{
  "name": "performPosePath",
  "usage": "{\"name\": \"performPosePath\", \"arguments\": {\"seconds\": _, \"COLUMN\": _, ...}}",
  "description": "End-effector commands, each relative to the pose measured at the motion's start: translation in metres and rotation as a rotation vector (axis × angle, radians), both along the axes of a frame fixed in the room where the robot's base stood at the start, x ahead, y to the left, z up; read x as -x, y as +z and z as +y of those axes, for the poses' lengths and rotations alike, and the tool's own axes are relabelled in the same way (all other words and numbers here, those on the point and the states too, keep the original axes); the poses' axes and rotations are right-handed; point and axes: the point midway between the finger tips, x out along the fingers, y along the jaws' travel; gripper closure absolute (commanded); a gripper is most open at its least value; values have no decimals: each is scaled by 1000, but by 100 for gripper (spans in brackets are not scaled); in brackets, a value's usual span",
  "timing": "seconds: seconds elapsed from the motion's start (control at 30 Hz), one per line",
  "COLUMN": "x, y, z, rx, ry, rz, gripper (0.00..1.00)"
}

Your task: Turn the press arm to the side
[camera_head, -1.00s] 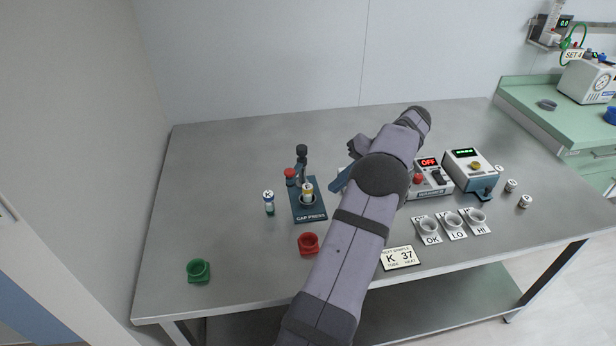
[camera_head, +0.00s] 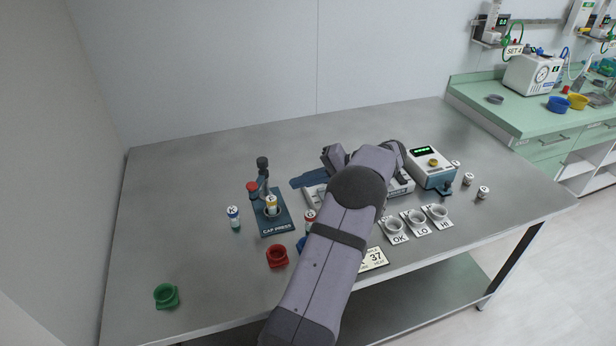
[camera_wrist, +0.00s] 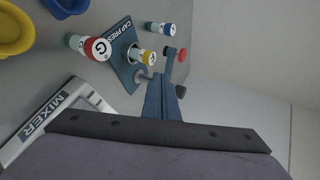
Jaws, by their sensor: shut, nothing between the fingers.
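The cap press (camera_head: 283,225) stands left of the table's middle, with a dark post, a black top knob (camera_head: 262,162) and a red knob (camera_head: 252,186) on the left. It also shows in the wrist view (camera_wrist: 122,65). A yellow-topped vial (camera_head: 271,204) stands in its holder. In the wrist view, the blue press arm (camera_wrist: 171,66) with its red knob (camera_wrist: 182,54) lies just beyond my fingertips. My gripper (camera_head: 295,182) is shut and empty, pointing left, right of the press post. I cannot tell whether the fingers touch the press arm.
A blue-topped vial (camera_head: 233,216) stands left of the press, a red-topped vial (camera_head: 310,217) to its right. A red cup (camera_head: 277,256) and a green cup (camera_head: 166,296) are nearer the front. The mixer (camera_wrist: 60,118) is beside my gripper. The table behind the press is clear.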

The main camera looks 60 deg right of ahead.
Motion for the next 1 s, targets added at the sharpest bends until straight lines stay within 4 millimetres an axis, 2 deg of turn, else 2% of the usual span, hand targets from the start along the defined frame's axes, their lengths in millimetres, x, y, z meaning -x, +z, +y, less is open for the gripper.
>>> {"name": "performPosePath", "arguments": {"seconds": 0.3, "x": -49, "y": -27, "z": 13, "rx": -4, "ry": 3, "rz": 1, "gripper": 100}}
{"name": "performPosePath", "arguments": {"seconds": 0.5, "x": -74, "y": -26, "z": 18, "rx": -1, "ry": 3, "rz": 1, "gripper": 100}}
{"name": "performPosePath", "arguments": {"seconds": 0.7, "x": -86, "y": -28, "z": 20, "rx": 0, "ry": 1, "rz": 0, "gripper": 100}}
{"name": "performPosePath", "arguments": {"seconds": 1.0, "x": -88, "y": -29, "z": 20, "rx": 0, "ry": 0, "rz": 0, "gripper": 100}}
